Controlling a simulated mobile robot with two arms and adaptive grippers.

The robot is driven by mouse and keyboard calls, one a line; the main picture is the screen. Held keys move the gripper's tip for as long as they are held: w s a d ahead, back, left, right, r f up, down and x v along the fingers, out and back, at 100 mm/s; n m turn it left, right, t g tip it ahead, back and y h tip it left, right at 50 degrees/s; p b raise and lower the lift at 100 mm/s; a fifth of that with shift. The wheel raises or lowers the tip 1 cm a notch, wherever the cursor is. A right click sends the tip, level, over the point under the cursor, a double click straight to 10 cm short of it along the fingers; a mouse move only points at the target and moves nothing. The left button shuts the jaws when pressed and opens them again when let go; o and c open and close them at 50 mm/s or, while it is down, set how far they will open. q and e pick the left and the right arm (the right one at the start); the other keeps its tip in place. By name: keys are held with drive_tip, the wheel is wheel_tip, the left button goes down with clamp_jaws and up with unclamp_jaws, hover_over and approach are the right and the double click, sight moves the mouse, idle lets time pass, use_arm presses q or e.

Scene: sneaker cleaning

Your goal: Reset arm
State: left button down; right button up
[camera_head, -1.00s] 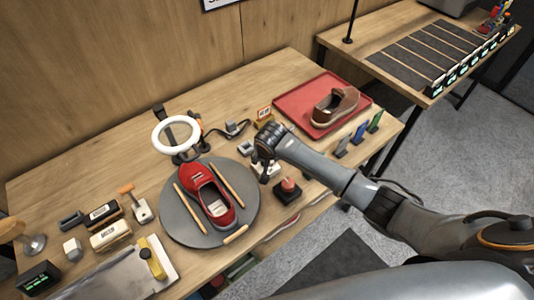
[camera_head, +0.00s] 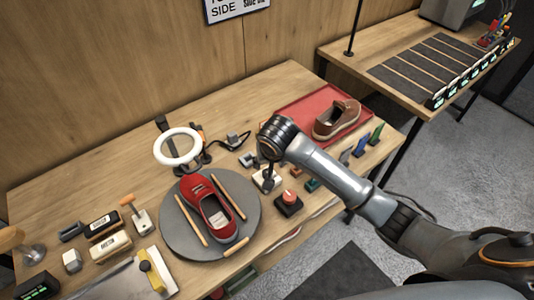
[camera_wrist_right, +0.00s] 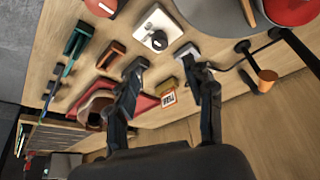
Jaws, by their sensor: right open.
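My right gripper (camera_head: 268,176) hangs fingers down over the right middle of the workbench (camera_head: 95,185) in the head view. In the right wrist view the gripper (camera_wrist_right: 162,62) has its two fingers apart with nothing between them. Below it is a small white block with a black knob (camera_wrist_right: 155,38), which the gripper partly hides in the head view. A red sneaker (camera_head: 208,205) lies on the round grey turntable (camera_head: 180,240), left of the gripper. My left gripper is not in view.
A brown shoe (camera_head: 337,119) sits on a red tray (camera_head: 290,110) behind the right arm. A ring light (camera_head: 177,146) stands behind the turntable. A red button (camera_head: 289,198) is close to the gripper. Brushes (camera_head: 104,225) lie at left. A side table (camera_head: 385,50) is at upper right.

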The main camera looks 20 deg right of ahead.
drive_tip(key=s+a+f+n+y, duration=0.1)
drive_tip(key=s+f, duration=0.1)
drive_tip(key=s, duration=0.5)
drive_tip(key=s+a+f+n+y, duration=0.1)
drive_tip(key=s+f, duration=0.1)
drive_tip(key=s, duration=0.5)
drive_tip(key=s+d+r+n+h, duration=0.1)
drive_tip(key=s+d, duration=0.2)
drive_tip(key=s, duration=0.4)
drive_tip(key=s+d+n, duration=0.1)
drive_tip(key=s+d, duration=0.2)
drive_tip(key=s, duration=0.4)
wheel_tip(320, 180, down, 30)
drive_tip(key=g+b, duration=0.2)
drive_tip(key=b, duration=0.4)
drive_tip(key=s+d+f+b, duration=0.1)
drive_tip(key=s+f+b, duration=0.1)
drive_tip(key=s+f, duration=0.7)
drive_tip(key=s+d+f+g+b, duration=0.1)
drive_tip(key=s+d+f+b, duration=0.1)
drive_tip(key=s+f, duration=0.7)
wheel_tip(320, 180, down, 5)
drive_tip(key=shift+b, duration=0.35)
